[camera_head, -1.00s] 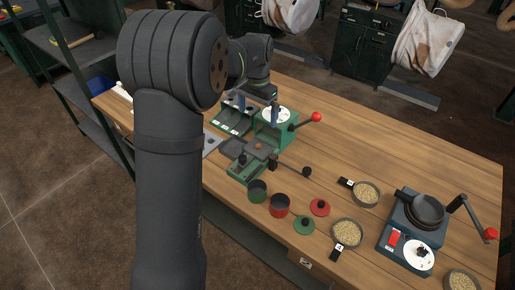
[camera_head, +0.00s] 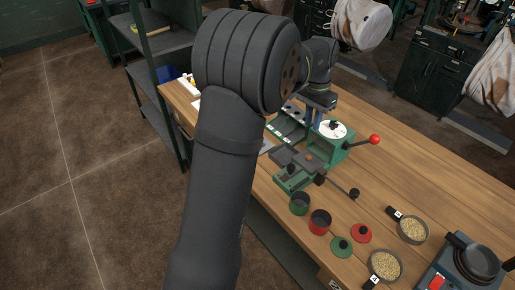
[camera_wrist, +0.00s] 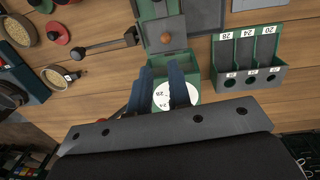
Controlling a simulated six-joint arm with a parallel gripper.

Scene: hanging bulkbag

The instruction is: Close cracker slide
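The cracker is a green machine (camera_head: 343,150) with a white dial and a red-ball lever (camera_head: 374,139). Its grey slide (camera_head: 291,157) sticks out toward the front, with a small orange-brown piece (camera_head: 309,157) on top. The wrist view shows the cracker body (camera_wrist: 206,86), the slide (camera_wrist: 160,20) and the orange-brown piece (camera_wrist: 166,37). My gripper (camera_wrist: 161,72) has two blue fingers apart with nothing visible between them. It hangs over the cracker, in front of the dial (camera_wrist: 177,97) in the wrist view. Contact with the cracker cannot be told.
A rod with a black ball (camera_head: 354,193) juts out beside the slide. A green cup (camera_head: 300,204), a red cup (camera_head: 320,222), lids and pans of grain (camera_head: 385,265) stand in front. A green numbered holder (camera_wrist: 248,66) stands beside the cracker. The right back of the table is clear.

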